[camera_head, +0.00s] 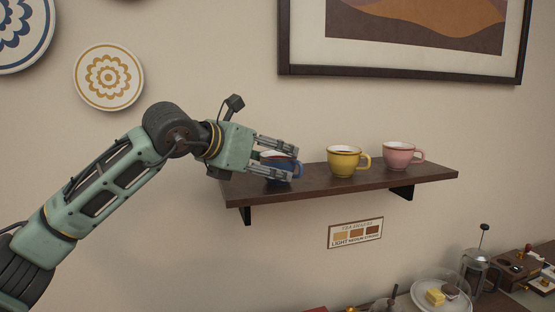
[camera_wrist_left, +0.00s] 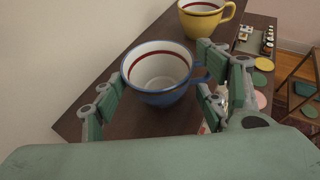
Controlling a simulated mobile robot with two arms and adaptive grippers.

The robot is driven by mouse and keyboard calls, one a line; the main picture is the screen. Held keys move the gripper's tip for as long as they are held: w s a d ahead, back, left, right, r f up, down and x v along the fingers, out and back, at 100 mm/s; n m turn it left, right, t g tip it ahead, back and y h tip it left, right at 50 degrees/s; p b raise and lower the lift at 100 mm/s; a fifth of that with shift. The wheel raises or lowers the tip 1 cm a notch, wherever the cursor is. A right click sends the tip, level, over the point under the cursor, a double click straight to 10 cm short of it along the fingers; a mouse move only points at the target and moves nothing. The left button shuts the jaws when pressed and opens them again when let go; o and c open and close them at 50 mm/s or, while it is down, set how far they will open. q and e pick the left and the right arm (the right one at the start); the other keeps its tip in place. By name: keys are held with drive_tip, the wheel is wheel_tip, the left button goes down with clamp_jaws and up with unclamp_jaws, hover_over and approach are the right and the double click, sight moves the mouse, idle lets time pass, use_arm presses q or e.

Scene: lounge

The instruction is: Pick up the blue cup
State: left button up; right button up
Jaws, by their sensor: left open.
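The blue cup (camera_head: 299,170) stands upright near the left end of the dark wooden wall shelf (camera_head: 350,185). My left gripper (camera_head: 289,161) is open at the cup, and its fingers hide most of it in the head view. In the left wrist view the blue cup (camera_wrist_left: 158,98) is white inside with a dark red band and looks empty. There the left gripper (camera_wrist_left: 163,88) has its fingers on either side of the cup, with the handle pointing right, close to the right-hand fingers. I cannot tell whether any finger touches it. My right gripper is not in view.
A yellow cup (camera_head: 343,162) and a pink cup (camera_head: 399,156) stand further right on the shelf. The wall is close behind, with a framed picture (camera_head: 400,70) above. A sign (camera_head: 355,233) hangs below. A French press (camera_head: 480,270) stands at the lower right.

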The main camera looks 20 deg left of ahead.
use_arm(q)
drive_tip(key=p+x, duration=0.1)
drive_tip(key=x, duration=0.2)
drive_tip(key=shift+w+a, duration=0.1)
drive_tip(key=shift+w+f, duration=0.2)
drive_tip(key=shift+w, duration=0.1)
drive_tip(key=shift+s, duration=0.15)
drive_tip(key=shift+s+r, duration=0.15)
drive_tip(key=shift+c, duration=1.4)
drive_tip(key=c, duration=0.6)
drive_tip(key=shift+c, duration=0.2)
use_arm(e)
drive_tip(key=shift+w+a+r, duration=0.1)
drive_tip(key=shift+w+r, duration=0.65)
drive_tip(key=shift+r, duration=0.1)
